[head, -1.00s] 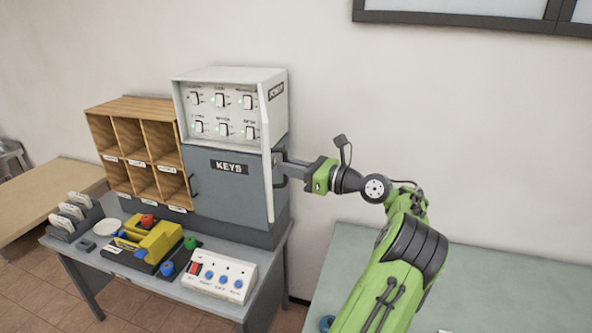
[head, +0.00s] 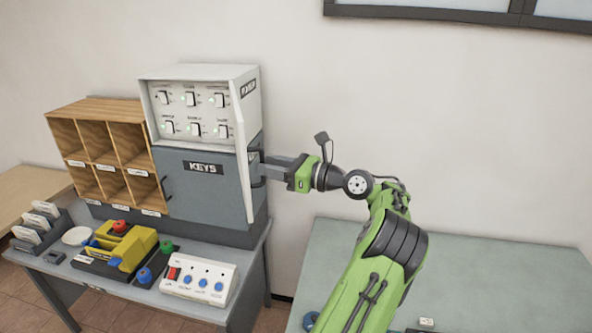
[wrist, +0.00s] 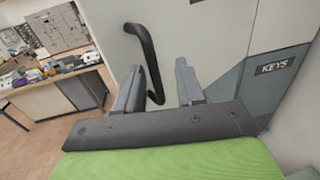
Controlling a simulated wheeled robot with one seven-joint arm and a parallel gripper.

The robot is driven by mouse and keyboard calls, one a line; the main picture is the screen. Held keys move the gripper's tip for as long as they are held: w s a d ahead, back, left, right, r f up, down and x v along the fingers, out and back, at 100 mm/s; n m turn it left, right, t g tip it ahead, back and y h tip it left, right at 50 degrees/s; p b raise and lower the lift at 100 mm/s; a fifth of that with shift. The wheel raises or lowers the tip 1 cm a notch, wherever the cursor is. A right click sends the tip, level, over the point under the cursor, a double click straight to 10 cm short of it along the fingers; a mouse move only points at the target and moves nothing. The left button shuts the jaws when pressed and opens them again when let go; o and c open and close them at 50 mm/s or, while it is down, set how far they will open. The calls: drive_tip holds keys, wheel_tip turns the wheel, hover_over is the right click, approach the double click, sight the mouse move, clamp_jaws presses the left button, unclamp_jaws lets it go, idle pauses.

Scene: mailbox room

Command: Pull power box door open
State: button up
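The power box (head: 190,95) is white with rows of switches and sits above a grey KEYS cabinet (head: 205,190). The switches are exposed. Its pale door (head: 243,160) stands out from the front, seen nearly edge-on in the head view. In the wrist view the door (wrist: 195,40) shows its flat face with a curved black handle (wrist: 147,55). My gripper (head: 270,167) is at the outer side of the door, by the handle. In the wrist view its fingers (wrist: 158,88) are apart, with the handle's lower end between them and a gap toward the right finger.
A wooden pigeonhole shelf (head: 105,155) stands left of the cabinet. The desk (head: 110,300) holds a white button panel (head: 200,278) and a yellow device (head: 125,245). A pale green table (head: 480,275) is at the right. The wall behind my arm is clear.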

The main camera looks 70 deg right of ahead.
drive_tip(key=s+a, duration=0.1)
drive_tip(key=s, duration=1.3)
drive_tip(key=shift+a, duration=0.25)
